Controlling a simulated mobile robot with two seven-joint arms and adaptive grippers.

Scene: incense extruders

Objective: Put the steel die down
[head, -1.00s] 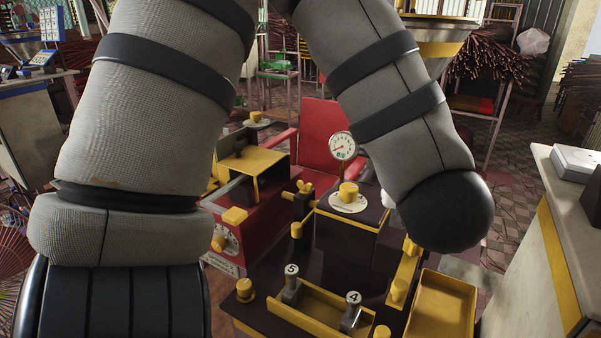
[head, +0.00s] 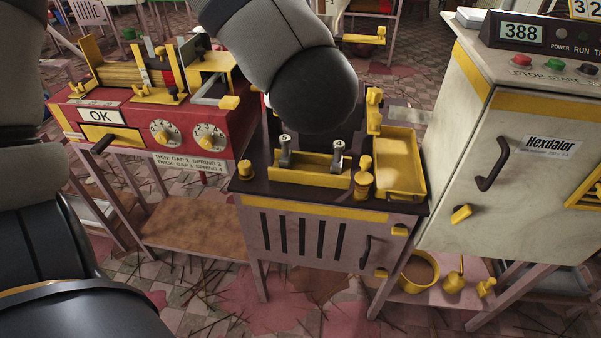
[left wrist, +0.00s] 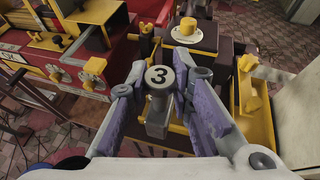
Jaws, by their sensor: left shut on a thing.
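A steel die (left wrist: 159,110) with a round top marked 3 is in my left gripper (left wrist: 165,100) in the left wrist view. The purple-padded fingers are shut on it, and it looks upright. In the head view I cannot see my left gripper or this die. Two other steel dies, the left one (head: 285,152) and the right one (head: 337,154), stand in a yellow rack (head: 296,172) on the dark-topped press. My right gripper is not in view.
A yellow tray (head: 405,181) lies right of the rack, beside yellow knobs (head: 363,182). My dark arm joint hangs over the back of the press.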

